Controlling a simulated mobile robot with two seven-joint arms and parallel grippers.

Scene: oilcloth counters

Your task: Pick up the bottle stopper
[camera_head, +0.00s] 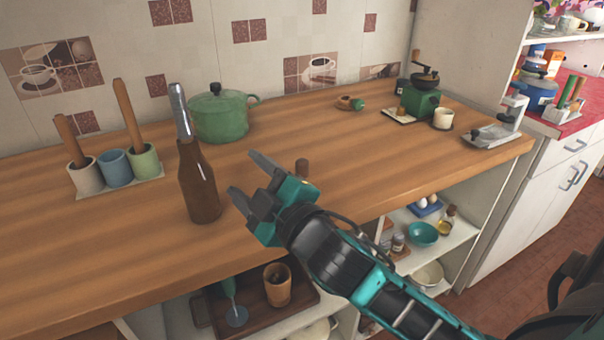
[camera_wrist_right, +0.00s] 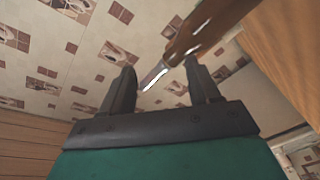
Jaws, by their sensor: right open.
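A dark brown bottle (camera_head: 198,180) with a silver neck stands upright to the left of the gripper. My right gripper (camera_head: 248,174) is open and empty, above the counter near its front edge, fingers pointing up and left. In the right wrist view the bottle (camera_wrist_right: 208,30) shows beyond the open fingers (camera_wrist_right: 163,88), its silver neck in line with the gap. My left gripper is out of view.
A green pot (camera_head: 222,118) stands behind the bottle, and a tray of cups (camera_head: 116,168) is at left. The counter between is mostly clear. Shelves below hold dishes.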

